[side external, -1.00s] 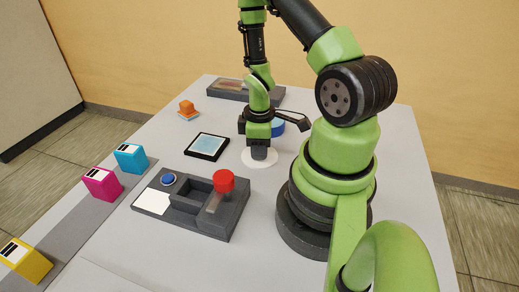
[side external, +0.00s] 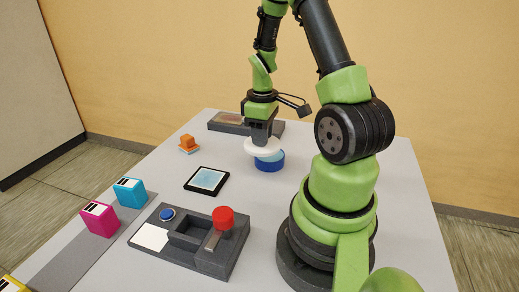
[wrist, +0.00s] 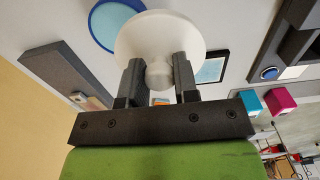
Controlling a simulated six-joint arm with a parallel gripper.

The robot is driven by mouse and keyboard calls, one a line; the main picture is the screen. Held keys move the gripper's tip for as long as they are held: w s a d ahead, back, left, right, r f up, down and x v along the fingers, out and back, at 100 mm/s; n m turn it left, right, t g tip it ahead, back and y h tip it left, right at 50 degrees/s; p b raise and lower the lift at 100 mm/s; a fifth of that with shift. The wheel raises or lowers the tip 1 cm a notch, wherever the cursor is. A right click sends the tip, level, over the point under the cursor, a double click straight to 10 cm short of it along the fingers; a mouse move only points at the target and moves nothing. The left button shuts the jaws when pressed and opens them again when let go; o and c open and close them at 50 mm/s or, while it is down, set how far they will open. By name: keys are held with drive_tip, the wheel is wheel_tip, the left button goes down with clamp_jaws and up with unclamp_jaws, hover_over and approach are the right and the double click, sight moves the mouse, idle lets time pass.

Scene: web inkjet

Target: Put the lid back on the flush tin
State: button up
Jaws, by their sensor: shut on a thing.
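My gripper (side external: 261,134) is shut on the knob of the white round lid (side external: 262,149) and holds it level, off the table. The wrist view shows the knob (wrist: 159,76) between both fingers and the lid (wrist: 160,35) beyond it.
A dark grey tray (side external: 226,124) lies behind the tin. Cyan (side external: 130,193) and magenta (side external: 99,219) cartridges are at left.

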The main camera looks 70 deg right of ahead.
sight(270, 143)
drive_tip(key=d+m, duration=0.1)
drive_tip(key=d, duration=0.2)
drive_tip(key=d+m, duration=0.1)
drive_tip(key=d, duration=0.1)
drive_tip(key=shift+s+d+m, duration=0.2)
drive_tip(key=shift+d+m, duration=0.2)
drive_tip(key=shift+f, duration=3.1)
drive_tip(key=shift+f, duration=0.15)
drive_tip(key=o, duration=1.5)
drive_tip(key=shift+c, duration=0.2)
wheel_tip(270, 143, up, 7)
drive_tip(key=shift+c, duration=0.2)
clamp_jaws()
